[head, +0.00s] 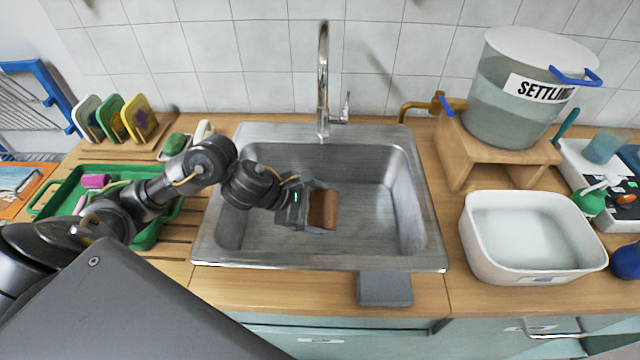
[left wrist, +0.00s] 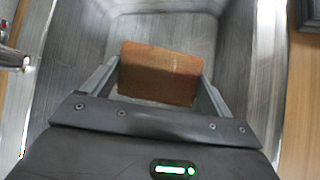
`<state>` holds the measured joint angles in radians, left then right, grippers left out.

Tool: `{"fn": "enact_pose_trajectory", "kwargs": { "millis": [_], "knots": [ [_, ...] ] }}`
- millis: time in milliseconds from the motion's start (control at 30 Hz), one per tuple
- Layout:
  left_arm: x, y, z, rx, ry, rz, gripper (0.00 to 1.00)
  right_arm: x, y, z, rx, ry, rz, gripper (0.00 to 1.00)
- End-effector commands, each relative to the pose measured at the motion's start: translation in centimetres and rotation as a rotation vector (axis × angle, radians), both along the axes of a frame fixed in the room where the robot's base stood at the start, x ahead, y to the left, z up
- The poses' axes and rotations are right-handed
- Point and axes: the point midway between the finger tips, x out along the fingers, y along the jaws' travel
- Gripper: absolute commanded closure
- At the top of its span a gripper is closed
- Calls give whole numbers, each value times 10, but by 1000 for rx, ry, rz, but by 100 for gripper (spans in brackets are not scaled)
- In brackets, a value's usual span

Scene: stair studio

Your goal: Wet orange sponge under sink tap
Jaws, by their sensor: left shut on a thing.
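The orange-brown sponge (head: 323,209) is held between the fingers of my left gripper (head: 311,208), over the basin of the steel sink (head: 375,165). In the left wrist view the sponge (left wrist: 160,74) sits between the two fingers of the left gripper (left wrist: 160,92), with the basin behind it. The chrome tap (head: 323,80) stands upright at the sink's back edge, behind and above the sponge. No water stream shows. The tap lever (head: 345,108) is on its right side. My right gripper is not in view.
A white tub (head: 530,272) of pale liquid stands right of the sink, with a settling bucket (head: 500,100) on a wooden stand (head: 475,165) behind it. A green tray (head: 55,180) lies left, under my arm. A grey block (head: 385,289) lies at the sink's front edge.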

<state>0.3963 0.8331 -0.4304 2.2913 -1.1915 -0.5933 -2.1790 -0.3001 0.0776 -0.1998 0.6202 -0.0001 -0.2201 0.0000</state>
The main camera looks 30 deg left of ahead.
Motion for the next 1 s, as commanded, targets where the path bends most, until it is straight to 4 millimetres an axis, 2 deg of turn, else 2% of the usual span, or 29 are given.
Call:
{"fn": "enact_pose_trajectory", "kwargs": {
  "millis": [467,1000],
  "knots": [
    [-2,-1,3,1,0,-1,33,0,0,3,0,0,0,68],
    [-38,-23,39,1,0,-1,33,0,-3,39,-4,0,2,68]
  ]
}}
